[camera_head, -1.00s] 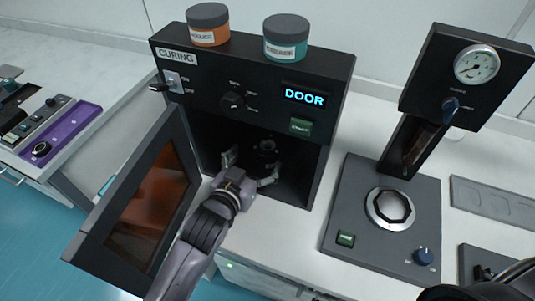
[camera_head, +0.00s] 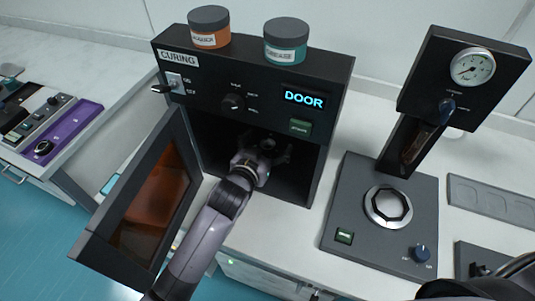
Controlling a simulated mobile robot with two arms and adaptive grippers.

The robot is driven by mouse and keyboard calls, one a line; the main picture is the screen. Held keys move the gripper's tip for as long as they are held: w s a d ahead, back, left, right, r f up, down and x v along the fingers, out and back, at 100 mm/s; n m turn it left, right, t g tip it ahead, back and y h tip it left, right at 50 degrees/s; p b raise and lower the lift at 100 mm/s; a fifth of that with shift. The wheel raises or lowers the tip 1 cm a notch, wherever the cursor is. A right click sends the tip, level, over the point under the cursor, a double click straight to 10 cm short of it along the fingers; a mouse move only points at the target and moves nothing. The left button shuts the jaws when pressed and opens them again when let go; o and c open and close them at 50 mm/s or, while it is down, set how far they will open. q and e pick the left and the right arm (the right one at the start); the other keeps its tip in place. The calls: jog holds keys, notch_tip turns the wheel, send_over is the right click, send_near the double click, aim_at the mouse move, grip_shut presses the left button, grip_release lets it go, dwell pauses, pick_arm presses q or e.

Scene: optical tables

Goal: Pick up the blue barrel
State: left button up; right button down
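I cannot make out a blue barrel in this view. My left gripper (camera_head: 268,152) is inside the open chamber of the black curing unit (camera_head: 335,110). Its fingers are dark and small against the dark interior, around the spot where a small dark object stood. Whether they touch or hold it I cannot tell; the gripper hides most of that spot. My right gripper is not in view.
The curing unit's door (camera_head: 150,205) stands open at the left, close beside my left arm. An orange jar (camera_head: 209,28) and a teal jar (camera_head: 287,42) stand on the unit. A gauge device (camera_head: 385,215) is at the right. A purple tray (camera_head: 68,131) lies far left.

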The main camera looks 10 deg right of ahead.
pick_arm(q)
jog(key=c, duration=1.3)
jog(key=shift+c, duration=0.4)
jog(key=shift+r, duration=0.1)
